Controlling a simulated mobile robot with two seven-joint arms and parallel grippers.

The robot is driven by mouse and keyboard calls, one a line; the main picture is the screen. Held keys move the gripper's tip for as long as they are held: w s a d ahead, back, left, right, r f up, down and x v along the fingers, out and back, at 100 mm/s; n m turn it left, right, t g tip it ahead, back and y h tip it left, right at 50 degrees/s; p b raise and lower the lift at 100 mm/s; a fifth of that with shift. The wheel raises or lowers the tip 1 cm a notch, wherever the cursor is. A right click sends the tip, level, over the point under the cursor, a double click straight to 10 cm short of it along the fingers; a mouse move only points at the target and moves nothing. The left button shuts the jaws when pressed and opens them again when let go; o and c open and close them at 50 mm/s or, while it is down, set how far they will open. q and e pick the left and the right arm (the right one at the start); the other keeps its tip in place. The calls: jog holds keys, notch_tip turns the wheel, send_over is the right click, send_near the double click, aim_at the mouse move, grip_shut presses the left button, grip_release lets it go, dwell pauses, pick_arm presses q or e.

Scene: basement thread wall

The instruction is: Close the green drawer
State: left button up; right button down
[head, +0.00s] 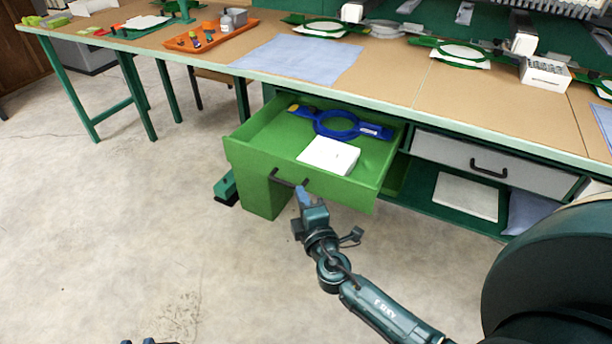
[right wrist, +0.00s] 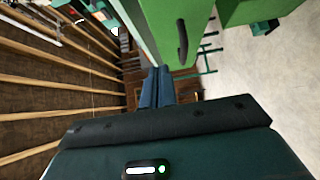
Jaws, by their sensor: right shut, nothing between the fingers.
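The green drawer (head: 254,163) is pulled well out from under the workbench. Its black handle (head: 288,178) is on the front face. Inside lie a blue ring-shaped tool (head: 338,125) and a white block (head: 328,155). My right gripper (head: 303,196) is shut and empty, close to the drawer front beside the right end of the handle; I cannot tell if it touches. In the right wrist view, the blue fingers (right wrist: 157,88) are together, with the green drawer front (right wrist: 160,22) and handle (right wrist: 182,42) beyond and to the right. Dark tips at the head view's bottom edge seem to be my left gripper (head: 148,341).
The workbench (head: 400,75) runs above the drawer, with an orange tray (head: 212,36), a blue-grey mat (head: 300,60) and green ring fixtures on top. A closed grey drawer (head: 480,165) and a low shelf are to the right. The concrete floor at left is clear.

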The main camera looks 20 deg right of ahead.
aim_at(302, 167)
jog(key=w+d, duration=0.1)
jog(key=w, duration=0.2)
jog(key=w+d, duration=0.1)
jog(key=w, duration=0.1)
jog(key=shift+d, duration=0.35)
jog(key=shift+w+d, duration=0.25)
jog(key=shift+d, duration=0.15)
pick_arm(q)
jog(key=shift+r, duration=0.1)
